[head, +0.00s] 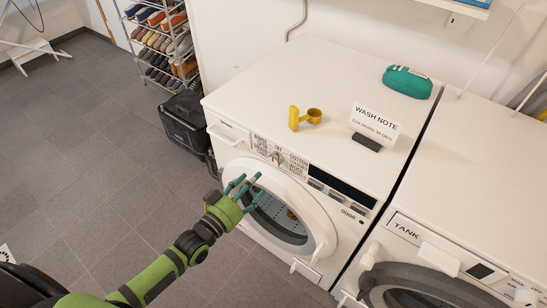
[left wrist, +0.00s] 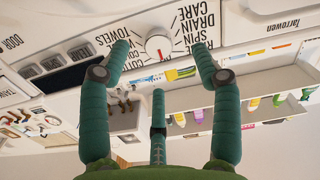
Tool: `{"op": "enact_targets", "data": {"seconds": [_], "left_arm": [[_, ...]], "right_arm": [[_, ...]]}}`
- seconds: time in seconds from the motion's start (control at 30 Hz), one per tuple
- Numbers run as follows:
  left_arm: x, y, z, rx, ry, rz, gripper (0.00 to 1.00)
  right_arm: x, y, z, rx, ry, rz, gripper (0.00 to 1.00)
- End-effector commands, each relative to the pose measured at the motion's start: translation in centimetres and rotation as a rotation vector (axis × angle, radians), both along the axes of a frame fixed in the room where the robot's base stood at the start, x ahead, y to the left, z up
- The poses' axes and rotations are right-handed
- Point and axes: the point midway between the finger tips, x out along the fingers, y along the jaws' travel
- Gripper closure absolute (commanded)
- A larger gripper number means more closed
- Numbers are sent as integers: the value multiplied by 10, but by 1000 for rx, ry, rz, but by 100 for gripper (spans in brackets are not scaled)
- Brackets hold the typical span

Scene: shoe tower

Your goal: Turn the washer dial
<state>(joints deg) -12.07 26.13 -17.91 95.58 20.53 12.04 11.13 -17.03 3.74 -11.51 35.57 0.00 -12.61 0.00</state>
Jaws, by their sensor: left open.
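The washer dial (head: 275,157) is a small round knob at the left of the front panel of the white washer (head: 300,95). In the left wrist view the dial (left wrist: 158,42) is white with a red mark, ringed by printed programme words such as SPIN, DRAIN and CARE. That view shows the panel upside down. My left gripper (head: 250,186) is open, in front of the panel and a little below the dial. In the left wrist view its green fingertips lie on either side of the dial, with gaps to it. My right gripper is not in view.
The round washer door (head: 272,215) is below the panel. A yellow scoop (head: 305,118), a wash note card (head: 375,122) and a teal pouch (head: 407,82) are on top of the washer. A second machine (head: 490,190) stands at the right. A shoe rack (head: 163,40) is behind.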

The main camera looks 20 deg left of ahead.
Motion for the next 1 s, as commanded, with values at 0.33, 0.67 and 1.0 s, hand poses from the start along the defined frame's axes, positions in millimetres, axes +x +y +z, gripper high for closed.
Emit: {"op": "enact_targets", "data": {"seconds": [0.33, 0.67, 1.0], "left_arm": [[34, -16, 17, -23, -37, -13, 36], [66, -28, 15, -22, -33, -14, 36], [68, -28, 15, -20, -31, -13, 60]], "right_arm": [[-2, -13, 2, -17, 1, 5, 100], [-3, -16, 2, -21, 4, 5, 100], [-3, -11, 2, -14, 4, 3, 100]]}}
